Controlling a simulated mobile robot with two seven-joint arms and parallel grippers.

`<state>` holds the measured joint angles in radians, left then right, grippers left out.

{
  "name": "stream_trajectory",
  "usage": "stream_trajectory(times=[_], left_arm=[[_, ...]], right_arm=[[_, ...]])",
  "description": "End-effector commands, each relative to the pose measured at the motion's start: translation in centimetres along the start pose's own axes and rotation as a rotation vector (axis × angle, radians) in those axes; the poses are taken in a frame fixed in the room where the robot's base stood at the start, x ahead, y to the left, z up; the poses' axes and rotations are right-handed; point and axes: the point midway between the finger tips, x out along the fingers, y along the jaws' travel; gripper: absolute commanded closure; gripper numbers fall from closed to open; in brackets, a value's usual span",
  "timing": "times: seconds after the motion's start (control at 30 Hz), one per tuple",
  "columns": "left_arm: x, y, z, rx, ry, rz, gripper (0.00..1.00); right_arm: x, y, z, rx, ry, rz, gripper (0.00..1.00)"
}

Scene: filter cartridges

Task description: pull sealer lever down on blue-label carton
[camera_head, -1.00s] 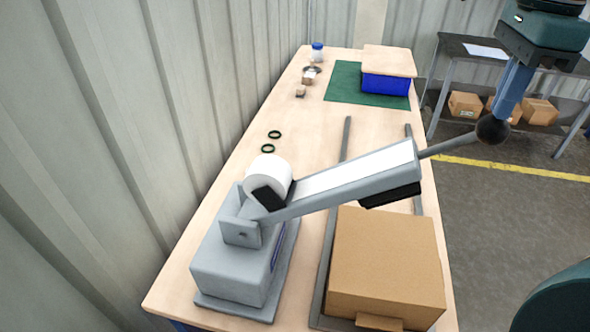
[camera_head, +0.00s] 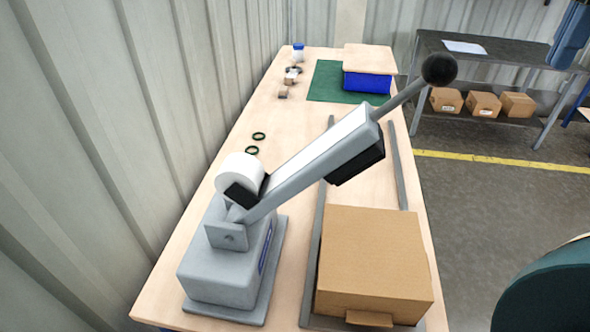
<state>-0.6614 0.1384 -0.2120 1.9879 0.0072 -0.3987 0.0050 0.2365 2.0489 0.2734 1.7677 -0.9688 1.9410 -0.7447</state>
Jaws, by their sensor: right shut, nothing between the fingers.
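The sealer (camera_head: 223,262) is a grey machine at the near left of the table, with a white tape roll (camera_head: 239,173) on it. Its lever (camera_head: 312,160) slants up to the right and ends in a black ball knob (camera_head: 439,69). The lever's black block hangs well above the carton, apart from it. The brown carton (camera_head: 373,250) lies closed between two grey rails; no blue label shows on its visible faces. My left gripper is out of view.
A green mat (camera_head: 326,82) with a blue, lidded bin (camera_head: 367,82) lies at the table's far end. Small parts and two dark rings (camera_head: 259,136) lie along the left side. A shelf table (camera_head: 500,49) with several cartons stands behind right.

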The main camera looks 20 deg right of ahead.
Motion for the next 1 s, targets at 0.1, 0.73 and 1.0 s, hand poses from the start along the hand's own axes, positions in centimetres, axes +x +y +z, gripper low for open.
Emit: stream_trajectory(times=[0.1, 0.73, 1.0], left_arm=[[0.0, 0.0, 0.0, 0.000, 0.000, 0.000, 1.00], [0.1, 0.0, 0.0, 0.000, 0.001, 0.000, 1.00], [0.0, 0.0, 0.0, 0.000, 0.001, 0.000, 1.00]], right_arm=[[-0.3, 0.0, -0.4, 0.000, 0.000, 0.001, 1.00], [-0.4, 0.0, -8.7, 0.004, -0.002, -0.002, 1.00], [-0.4, 0.0, -12.1, 0.002, -0.001, 0.000, 1.00]])
